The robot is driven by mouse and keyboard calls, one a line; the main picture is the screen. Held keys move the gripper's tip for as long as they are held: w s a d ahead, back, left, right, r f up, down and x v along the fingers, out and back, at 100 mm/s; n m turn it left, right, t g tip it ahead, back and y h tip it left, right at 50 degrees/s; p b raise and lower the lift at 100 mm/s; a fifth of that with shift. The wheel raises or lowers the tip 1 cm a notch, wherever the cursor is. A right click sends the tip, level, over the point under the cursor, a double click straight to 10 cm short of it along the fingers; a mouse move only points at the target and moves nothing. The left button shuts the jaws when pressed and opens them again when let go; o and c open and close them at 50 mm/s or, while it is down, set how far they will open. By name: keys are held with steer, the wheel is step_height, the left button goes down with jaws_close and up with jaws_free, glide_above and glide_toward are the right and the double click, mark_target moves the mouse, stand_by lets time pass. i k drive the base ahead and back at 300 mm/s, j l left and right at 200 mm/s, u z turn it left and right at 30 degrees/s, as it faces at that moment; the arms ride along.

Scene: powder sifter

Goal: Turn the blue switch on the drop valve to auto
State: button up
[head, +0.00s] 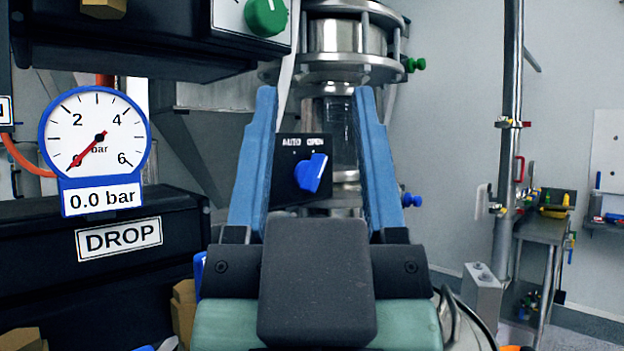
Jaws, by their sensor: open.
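The blue switch (311,172) sits on a small black panel (287,185) marked AUTO on the left and OPEN on the right. The knob is tilted, its upper end leaning right toward OPEN. My gripper (314,95) is in the foreground with its two blue fingers spread wide. The panel and switch show between the fingers, beyond them. Nothing is held, and the fingers look apart from the switch. The panel's left edge is close behind the left finger in the picture.
A gauge (97,139) reading 0.0 bar stands on the left above a black box labelled DROP (118,238). A green knob (266,16) is on a box at the top. A steel sifter column (345,40) stands behind the panel. A vertical pipe (511,140) is right.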

mark_target(308, 174)
steer(key=l+u, duration=0.2)
steer(key=l, duration=0.6)
steer(key=k+l+u, duration=0.15)
steer(key=l, duration=0.65)
